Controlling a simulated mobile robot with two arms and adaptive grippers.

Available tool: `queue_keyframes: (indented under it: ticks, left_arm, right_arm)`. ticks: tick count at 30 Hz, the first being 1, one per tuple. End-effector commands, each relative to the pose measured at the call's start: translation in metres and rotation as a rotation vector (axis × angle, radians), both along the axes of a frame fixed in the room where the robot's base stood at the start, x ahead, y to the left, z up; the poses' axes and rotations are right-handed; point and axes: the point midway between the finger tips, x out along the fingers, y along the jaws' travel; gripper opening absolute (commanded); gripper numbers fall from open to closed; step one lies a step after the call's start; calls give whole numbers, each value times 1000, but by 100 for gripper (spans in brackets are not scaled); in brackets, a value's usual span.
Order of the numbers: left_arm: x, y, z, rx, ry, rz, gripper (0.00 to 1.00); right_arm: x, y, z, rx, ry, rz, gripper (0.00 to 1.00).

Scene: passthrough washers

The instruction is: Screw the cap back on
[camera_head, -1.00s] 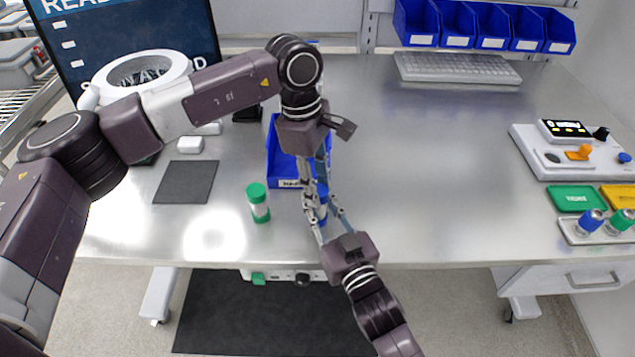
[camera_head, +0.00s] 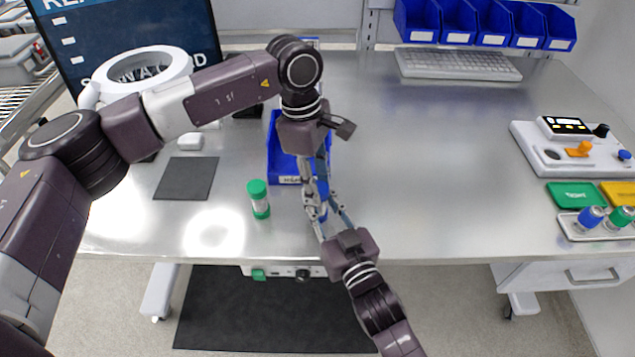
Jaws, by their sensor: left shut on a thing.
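My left gripper (camera_head: 314,208) points down near the front of the table, shut on a small blue-topped piece (camera_head: 323,211) that is mostly hidden by the fingers. I cannot tell the cap from the container body there. My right gripper (camera_head: 330,216) comes up from the bottom, with its fingers around the same spot; its grip is hidden by the overlap.
A blue bin (camera_head: 285,180) lies just behind the grippers. At right are a control box (camera_head: 575,150), a green tray (camera_head: 574,195) and a holder with capped containers (camera_head: 592,232). The table's right middle is clear.

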Motion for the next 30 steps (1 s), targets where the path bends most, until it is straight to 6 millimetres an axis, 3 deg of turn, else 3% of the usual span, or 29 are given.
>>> queue_keyframes:
  ticks: [1, 30]
  left_arm:
    - [-1, 3, -8, 10, 5, 3, 11]
    - [0, 2, 5, 2, -1, 4, 11]
  right_arm:
    - [-1, 3, 2, 5, -8, 5, 0]
    - [-1, 1, 2, 4, -6, 3, 0]
